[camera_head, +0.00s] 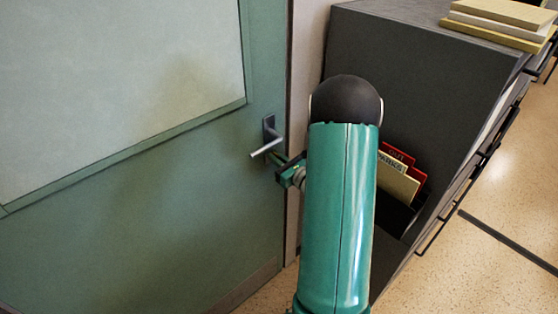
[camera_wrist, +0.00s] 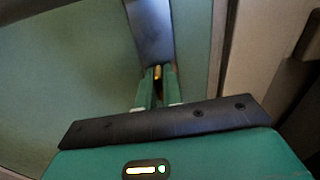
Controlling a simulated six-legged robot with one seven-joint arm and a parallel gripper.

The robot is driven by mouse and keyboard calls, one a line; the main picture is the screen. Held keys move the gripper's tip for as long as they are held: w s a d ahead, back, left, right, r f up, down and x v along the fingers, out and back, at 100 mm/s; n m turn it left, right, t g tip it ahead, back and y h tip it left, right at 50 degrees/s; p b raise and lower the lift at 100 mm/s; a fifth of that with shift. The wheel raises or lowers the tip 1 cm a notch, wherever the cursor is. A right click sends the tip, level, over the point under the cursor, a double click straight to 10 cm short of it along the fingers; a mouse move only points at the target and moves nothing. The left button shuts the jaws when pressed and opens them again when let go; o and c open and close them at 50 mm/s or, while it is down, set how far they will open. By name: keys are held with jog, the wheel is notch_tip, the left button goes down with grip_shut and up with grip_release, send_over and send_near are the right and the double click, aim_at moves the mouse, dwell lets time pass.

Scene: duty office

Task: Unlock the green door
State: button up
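The green door (camera_head: 190,190) fills the left of the head view and looks closed against its frame. Its dark metal handle plate (camera_head: 269,128) carries a lever (camera_head: 266,148) pointing left. My gripper (camera_head: 278,160) is at the plate's lower end, just below the lever. In the wrist view, my gripper's two green fingers (camera_wrist: 158,78) are close together on a small brass-coloured piece (camera_wrist: 158,72) at the lower end of the plate (camera_wrist: 152,32). The piece looks like a key, but is mostly hidden between the fingers. I cannot tell how deep it sits in the lock.
A dark grey cabinet (camera_head: 415,70) stands right of the door frame (camera_head: 306,70). A holder on its side has red and cream folders (camera_head: 398,180). Yellowish books or boards (camera_head: 500,22) lie on top.

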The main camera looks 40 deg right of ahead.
jog(key=o, duration=0.5)
jog(key=shift+c, duration=0.2)
jog(key=shift+s, duration=0.1)
jog(key=s, duration=0.8)
jog(key=shift+s, duration=0.4)
